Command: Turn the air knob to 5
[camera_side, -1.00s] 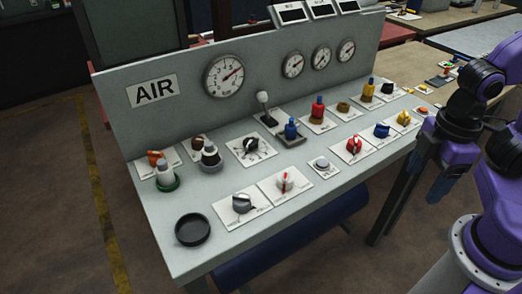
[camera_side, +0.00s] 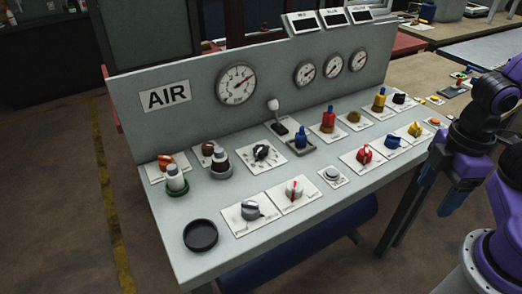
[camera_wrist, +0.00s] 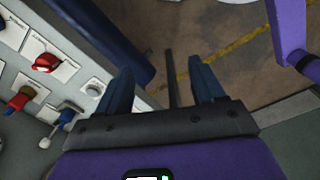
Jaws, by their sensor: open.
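A black knob (camera_side: 262,152) sits on a white dial plate with marks around it, on the sloped panel below the AIR sign (camera_side: 165,95). The marks are too small to read, and no label names this knob as the air knob. A large round gauge (camera_side: 237,84) is right of the sign, its needle pointing up and right. My gripper (camera_side: 438,185) is at the right in the side view, beyond the panel's front right edge and far from the black knob. In the wrist view its two blue fingers (camera_wrist: 163,88) are apart with nothing between them.
Nearer the front are a grey-black knob (camera_side: 250,210), a red-white knob (camera_side: 294,190) and a round button (camera_side: 332,174). A red knob (camera_side: 365,154) also shows in the wrist view (camera_wrist: 46,62). Bottles (camera_side: 175,179) stand left of the black knob. A black dish (camera_side: 200,236) lies front left.

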